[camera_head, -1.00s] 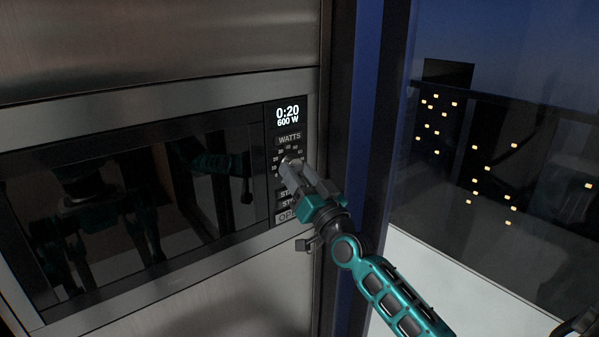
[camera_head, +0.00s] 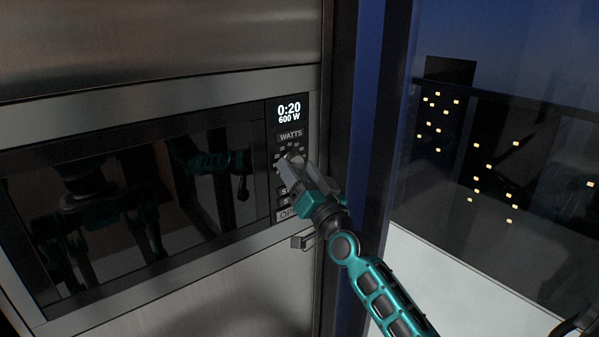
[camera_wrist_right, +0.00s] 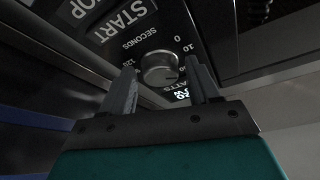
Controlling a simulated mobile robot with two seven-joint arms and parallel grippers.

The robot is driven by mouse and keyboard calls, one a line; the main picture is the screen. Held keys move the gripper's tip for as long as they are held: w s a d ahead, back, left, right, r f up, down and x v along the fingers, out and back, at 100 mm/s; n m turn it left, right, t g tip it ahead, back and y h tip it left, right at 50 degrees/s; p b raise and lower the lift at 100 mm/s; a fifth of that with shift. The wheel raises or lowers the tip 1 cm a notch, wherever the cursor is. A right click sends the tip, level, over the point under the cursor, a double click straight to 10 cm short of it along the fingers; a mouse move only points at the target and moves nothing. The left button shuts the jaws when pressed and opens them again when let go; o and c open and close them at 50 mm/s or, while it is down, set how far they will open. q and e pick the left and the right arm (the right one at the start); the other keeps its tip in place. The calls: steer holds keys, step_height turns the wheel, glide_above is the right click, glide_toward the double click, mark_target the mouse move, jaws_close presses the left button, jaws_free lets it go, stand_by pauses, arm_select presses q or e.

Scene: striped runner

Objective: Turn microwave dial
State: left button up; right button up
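The microwave (camera_head: 60,134) is built into a steel front, with a dark glass door and a control panel on its right. Its display (camera_head: 289,112) reads 0:20 and 600 W. The round dial (camera_wrist_right: 160,68) sits on the panel with numbers around it. My right gripper (camera_head: 287,167) is at the panel and covers much of the dial in the head view. In the right wrist view its fingers (camera_wrist_right: 160,78) stand apart on either side of the dial, with visible gaps. My left gripper is not directly in view.
START and STOP buttons lie beside the dial, partly hidden by my gripper in the head view; the START button (camera_wrist_right: 125,18) shows in the wrist view. A dark blue frame (camera_head: 378,120) and a window with lit dots stand to the right. The door glass reflects my body.

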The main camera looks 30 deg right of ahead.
steer(key=shift+o, duration=0.7)
steer(key=shift+s+f, duration=0.15)
steer(key=shift+s, duration=0.1)
steer(key=b+v, duration=0.2)
steer(key=v, duration=1)
steer(key=shift+s, duration=0.2)
steer(key=shift+a, duration=0.1)
